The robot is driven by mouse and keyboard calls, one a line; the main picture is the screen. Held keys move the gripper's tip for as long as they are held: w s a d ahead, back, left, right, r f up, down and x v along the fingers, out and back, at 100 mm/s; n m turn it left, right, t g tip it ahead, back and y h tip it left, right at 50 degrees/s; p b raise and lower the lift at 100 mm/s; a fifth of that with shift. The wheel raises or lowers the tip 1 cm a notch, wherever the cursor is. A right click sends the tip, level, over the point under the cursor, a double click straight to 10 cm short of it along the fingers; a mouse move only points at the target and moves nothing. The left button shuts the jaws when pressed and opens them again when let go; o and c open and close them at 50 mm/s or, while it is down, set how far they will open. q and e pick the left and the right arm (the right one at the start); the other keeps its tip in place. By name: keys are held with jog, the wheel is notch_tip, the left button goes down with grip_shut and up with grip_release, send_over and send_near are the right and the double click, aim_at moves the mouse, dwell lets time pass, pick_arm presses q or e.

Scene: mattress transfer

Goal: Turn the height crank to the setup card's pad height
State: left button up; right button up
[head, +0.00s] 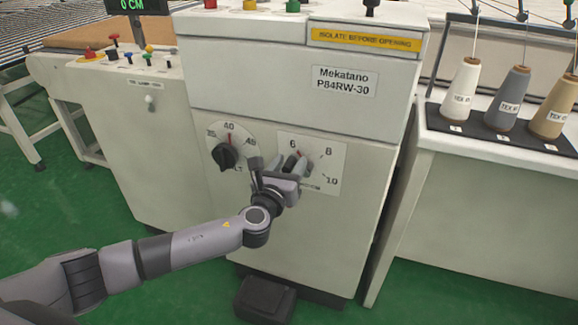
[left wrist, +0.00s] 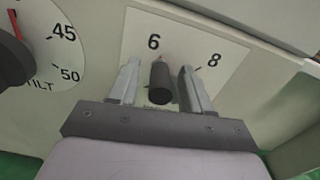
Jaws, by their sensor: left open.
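A dial plate (head: 325,160) marked 6, 8 and 10 is on the front of the white machine. A dark round handle (left wrist: 160,82) sticks out from it, with a red mark near the 6; the handle also shows in the head view (head: 290,163). I cannot tell for sure that this is the height crank. My left gripper (head: 281,166) is at this dial. In the left wrist view its open fingers (left wrist: 162,85) stand on either side of the handle, with gaps visible. The lower part of the dial plate is hidden by the gripper. No readable setup card shows. My right gripper is not in view.
A second dial with a black knob (head: 225,155), marked 40 and 45, sits just left of my gripper. A green display (head: 132,5) reads "0 CM". A side table with thread cones (head: 508,98) stands at right. A dark box (head: 264,299) is on the floor below.

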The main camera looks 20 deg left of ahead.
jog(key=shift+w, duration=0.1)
pick_arm(q)
jog(key=c, duration=0.9)
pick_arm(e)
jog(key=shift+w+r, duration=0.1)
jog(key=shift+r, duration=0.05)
pick_arm(q)
jog(key=shift+f, duration=0.15)
